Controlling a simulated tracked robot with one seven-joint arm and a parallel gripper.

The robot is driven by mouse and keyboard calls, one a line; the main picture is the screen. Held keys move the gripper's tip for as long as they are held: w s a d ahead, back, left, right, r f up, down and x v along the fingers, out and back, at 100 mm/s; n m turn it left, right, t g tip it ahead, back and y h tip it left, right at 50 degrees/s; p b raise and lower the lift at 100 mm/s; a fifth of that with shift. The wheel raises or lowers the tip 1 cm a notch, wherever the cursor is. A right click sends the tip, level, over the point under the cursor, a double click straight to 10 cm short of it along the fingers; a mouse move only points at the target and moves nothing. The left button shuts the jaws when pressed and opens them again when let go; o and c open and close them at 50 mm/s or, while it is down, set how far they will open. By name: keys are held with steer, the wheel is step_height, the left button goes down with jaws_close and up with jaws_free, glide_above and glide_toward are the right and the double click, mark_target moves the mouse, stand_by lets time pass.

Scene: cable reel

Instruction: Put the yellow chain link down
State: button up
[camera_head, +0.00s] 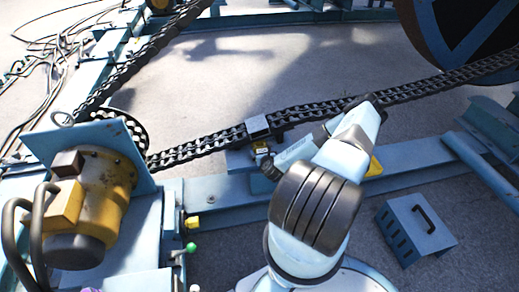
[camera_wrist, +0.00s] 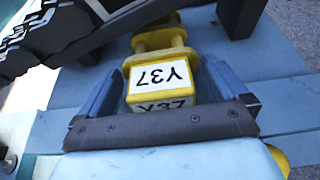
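The yellow chain link (camera_wrist: 158,62) carries a white label reading Y37. In the wrist view it sits between the two blue fingers of my gripper (camera_wrist: 163,66), its label upside down. The fingertips are close to its two sides. A thin gap seems to show at the right, but I cannot tell whether the fingers touch it lower down. In the head view the link (camera_head: 261,148) is a small yellow patch at the end of my gripper (camera_head: 265,158), just in front of the chain. Whether it rests on the blue surface is not clear.
A dark chain (camera_head: 205,145) runs behind my gripper, with a grey block (camera_head: 257,127) on it. A blue beam (camera_head: 225,187) lies in front. A yellow motor (camera_head: 98,195) stands at the left. A blue box with a handle (camera_head: 416,227) is at the right.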

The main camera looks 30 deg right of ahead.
steer(key=c, duration=1.4)
steer(key=shift+r, duration=0.15)
